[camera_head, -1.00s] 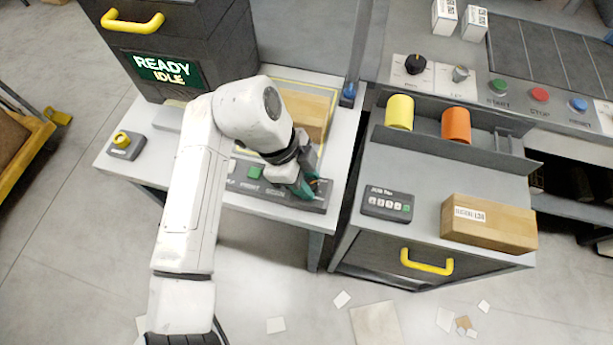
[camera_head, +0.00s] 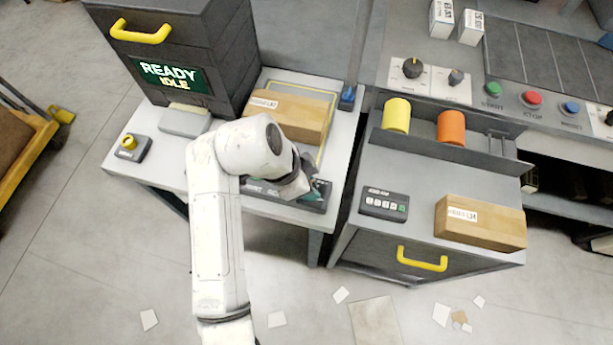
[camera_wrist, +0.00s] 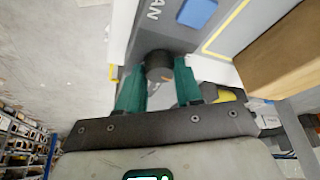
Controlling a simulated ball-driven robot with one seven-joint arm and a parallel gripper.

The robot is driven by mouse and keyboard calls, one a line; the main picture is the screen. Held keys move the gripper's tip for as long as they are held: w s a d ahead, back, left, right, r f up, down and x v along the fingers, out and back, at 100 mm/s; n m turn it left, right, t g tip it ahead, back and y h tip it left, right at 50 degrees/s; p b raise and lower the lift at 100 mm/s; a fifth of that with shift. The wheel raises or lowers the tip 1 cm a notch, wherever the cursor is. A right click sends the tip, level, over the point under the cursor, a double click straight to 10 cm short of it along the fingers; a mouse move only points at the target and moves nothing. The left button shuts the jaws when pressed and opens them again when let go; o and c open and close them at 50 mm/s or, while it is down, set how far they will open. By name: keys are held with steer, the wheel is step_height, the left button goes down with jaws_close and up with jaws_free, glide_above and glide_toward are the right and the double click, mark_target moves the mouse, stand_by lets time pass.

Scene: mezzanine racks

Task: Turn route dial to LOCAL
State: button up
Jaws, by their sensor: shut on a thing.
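In the wrist view a dark round knob (camera_wrist: 158,66) stands on a grey panel (camera_wrist: 185,38) between the two teal fingers of my gripper (camera_wrist: 160,85). The fingers are shut on it. In the head view my gripper (camera_head: 314,189) is at the right end of the dark control panel (camera_head: 262,190) on the front edge of the table. My wrist and fingers hide the knob there. I cannot read its pointer or any LOCAL mark. A black dial (camera_head: 412,68) and a smaller grey dial (camera_head: 456,77) sit on the conveyor's white plates at the right, apart from my gripper.
A cardboard box (camera_head: 290,112) lies behind my gripper on the table. A black cabinet (camera_head: 225,60) has a screen (camera_head: 168,75) reading READY IDLE. At the right are a drawer unit with a yellow handle (camera_head: 422,258), another box (camera_head: 480,222), and yellow (camera_head: 396,115) and orange (camera_head: 451,127) cylinders.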

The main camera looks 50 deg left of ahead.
steer(key=shift+n+y+p, duration=0.4)
steer(key=shift+n+p, duration=0.2)
steer(key=shift+n, duration=0.6)
steer(key=o, duration=1)
steer(key=shift+d, duration=0.1)
steer(key=d+b+v, duration=0.1)
steer(key=v, duration=0.9)
steer(key=shift+s+a+r+b, duration=0.25)
steer(key=shift+a+r+b, duration=0.1)
steer(key=shift+a, duration=0.1)
